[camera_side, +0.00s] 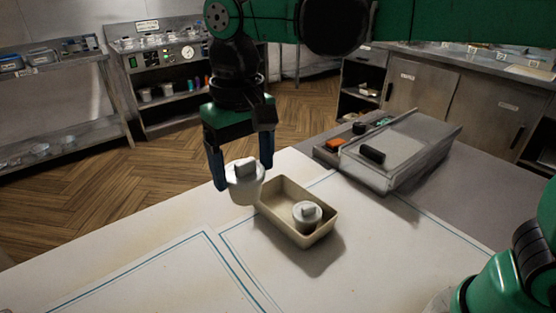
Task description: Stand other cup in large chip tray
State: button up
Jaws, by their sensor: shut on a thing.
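My gripper (241,172) is shut on a pale grey-white cup (245,188) with a small block-like top. It holds the cup upright above the table, just left of the beige chip tray (322,233). The cup overlaps the tray's left corner in the picture. I cannot tell exactly how high it is or whether it touches the rim. A second, similar cup (308,216) stands in the tray toward its near right end. The far left part of the tray floor looks bare.
A grey metal box with a sliding lid (400,145) and black handle stands behind and right of the tray. An orange block (335,145) and dark items lie in a compartment beside it. Blue-lined pale mats (150,275) cover the front table, which is clear.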

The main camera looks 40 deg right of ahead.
jog(key=shift+m, duration=0.3)
jog(key=r, duration=0.4)
jog(key=shift+w+d, duration=0.3)
jog(key=w+d+m, duration=0.7)
jog(key=d+m, duration=0.1)
jog(key=d, duration=0.3)
send_near(278, 206)
jog(key=shift+f, duration=1.9)
jog(key=shift+f, duration=0.15)
jog(key=o, duration=1.3)
